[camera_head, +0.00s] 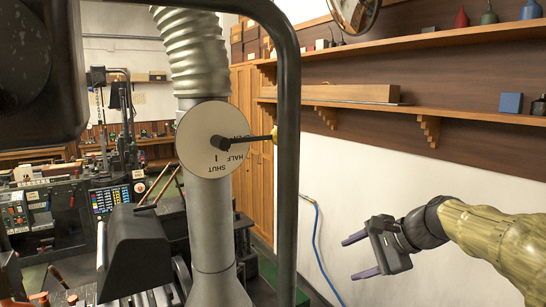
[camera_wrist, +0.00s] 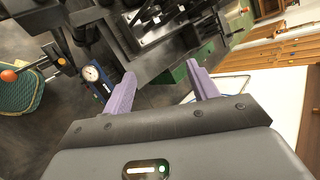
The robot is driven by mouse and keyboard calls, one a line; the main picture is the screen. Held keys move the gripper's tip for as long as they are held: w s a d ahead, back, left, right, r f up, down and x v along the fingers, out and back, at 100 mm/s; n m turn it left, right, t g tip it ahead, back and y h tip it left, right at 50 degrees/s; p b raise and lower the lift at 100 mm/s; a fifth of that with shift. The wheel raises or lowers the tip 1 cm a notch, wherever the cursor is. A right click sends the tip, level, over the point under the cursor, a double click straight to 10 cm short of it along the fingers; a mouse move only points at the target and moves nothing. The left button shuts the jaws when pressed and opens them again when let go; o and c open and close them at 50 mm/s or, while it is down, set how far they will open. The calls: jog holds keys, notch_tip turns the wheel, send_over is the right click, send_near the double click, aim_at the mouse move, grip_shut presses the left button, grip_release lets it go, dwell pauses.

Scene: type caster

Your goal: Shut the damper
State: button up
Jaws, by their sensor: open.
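The damper is a round cream dial plate (camera_head: 200,150) on a grey vertical duct (camera_head: 210,215). Its upside-down lettering reads SHUT, HALF and OPEN. A dark lever (camera_head: 247,138) runs from the plate's hub to the right, level, over the OPEN mark, and ends in a brass-coloured knob (camera_head: 275,135) beside a dark frame post. My gripper (camera_head: 350,259) is open and empty, to the right of and below the dial, well apart from the lever. In the wrist view its two purple fingers (camera_wrist: 160,72) are spread with nothing between them; the damper does not show there.
A dark curved frame (camera_head: 289,190) stands upright between my gripper and the dial. A ribbed hose (camera_head: 192,55) joins the duct above. Wooden shelves (camera_head: 460,118) line the right wall. A blue hose (camera_head: 317,235) hangs on the wall. Dark machinery (camera_head: 135,245) fills the left.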

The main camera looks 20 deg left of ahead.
aim_at(273, 136)
notch_tip(273, 136, up, 26)
jog(key=s+a+g+y, duration=0.1)
jog(key=g+y, duration=0.2)
jog(key=y, duration=0.6)
jog(key=shift+a+f+n, duration=0.2)
jog(key=shift+a+n, duration=0.05)
jog(key=shift+n, duration=0.15)
jog(key=a+p, duration=0.4)
jog(key=a, duration=1.2)
jog(key=shift+a+r+p, duration=0.1)
jog(key=shift+a+p, duration=0.05)
jog(key=shift+p, duration=0.15)
jog(key=shift+a, duration=0.6)
jog(key=shift+f, duration=0.2)
grip_shut()
